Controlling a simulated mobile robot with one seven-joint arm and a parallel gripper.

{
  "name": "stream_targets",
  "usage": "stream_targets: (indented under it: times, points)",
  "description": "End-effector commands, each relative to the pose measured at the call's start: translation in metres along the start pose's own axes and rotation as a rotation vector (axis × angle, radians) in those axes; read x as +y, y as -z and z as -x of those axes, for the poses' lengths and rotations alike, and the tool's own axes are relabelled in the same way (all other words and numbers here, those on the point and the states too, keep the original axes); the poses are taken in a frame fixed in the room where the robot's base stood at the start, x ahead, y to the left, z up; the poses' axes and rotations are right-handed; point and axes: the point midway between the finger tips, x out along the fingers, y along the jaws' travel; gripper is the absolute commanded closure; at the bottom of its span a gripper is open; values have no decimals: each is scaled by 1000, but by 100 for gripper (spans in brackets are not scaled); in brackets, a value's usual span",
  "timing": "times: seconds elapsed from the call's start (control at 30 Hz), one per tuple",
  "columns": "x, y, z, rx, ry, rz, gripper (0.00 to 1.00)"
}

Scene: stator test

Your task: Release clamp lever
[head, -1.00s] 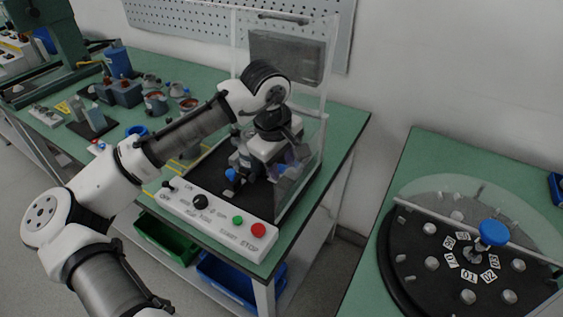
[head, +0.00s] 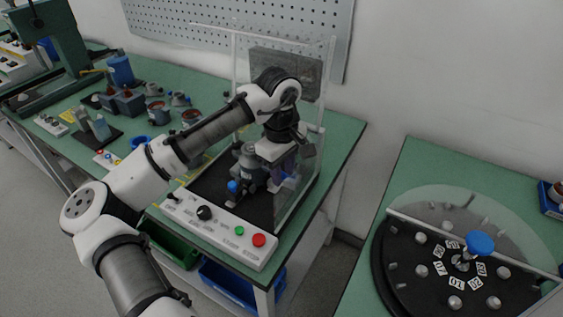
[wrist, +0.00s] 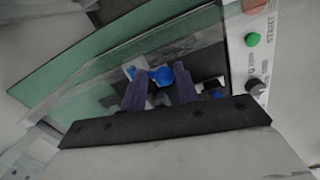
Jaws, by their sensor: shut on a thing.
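The test station has a black base (head: 213,188) and a grey motor-like fixture (head: 246,160) with a blue knob (head: 233,186) at its front. My gripper (head: 283,172) is low over the right part of the base, beside the fixture. In the wrist view my two purple-grey fingers (wrist: 160,92) point at the station. The blue-ended clamp lever (wrist: 163,76) shows between their tips, and they are shut on it. A second blue part (wrist: 218,93) lies to the right of the fingers. The lever's lower end and exact contact are hidden.
A clear guard panel (head: 303,168) stands close on the right of my gripper. The white control box (head: 220,228) with green and red buttons runs along the front. A round dial table (head: 400,270) stands at the right. Several parts lie at the left.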

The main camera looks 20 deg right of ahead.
Motion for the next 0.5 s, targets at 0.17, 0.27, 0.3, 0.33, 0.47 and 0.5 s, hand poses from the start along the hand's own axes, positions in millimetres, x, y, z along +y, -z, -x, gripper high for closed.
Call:
stream_targets:
  times: [0.17, 0.27, 0.3, 0.33, 0.47, 0.5]
  points:
    - [7, -2, 11, -33, 134, -2, 100]
    - [9, -1, 12, -43, 197, 2, 100]
    - [10, -1, 12, -47, 218, 3, 100]
    - [11, 0, 12, -50, 234, 4, 100]
    - [12, 0, 13, -60, 291, 5, 100]
    - [12, 0, 12, -63, 305, 5, 100]
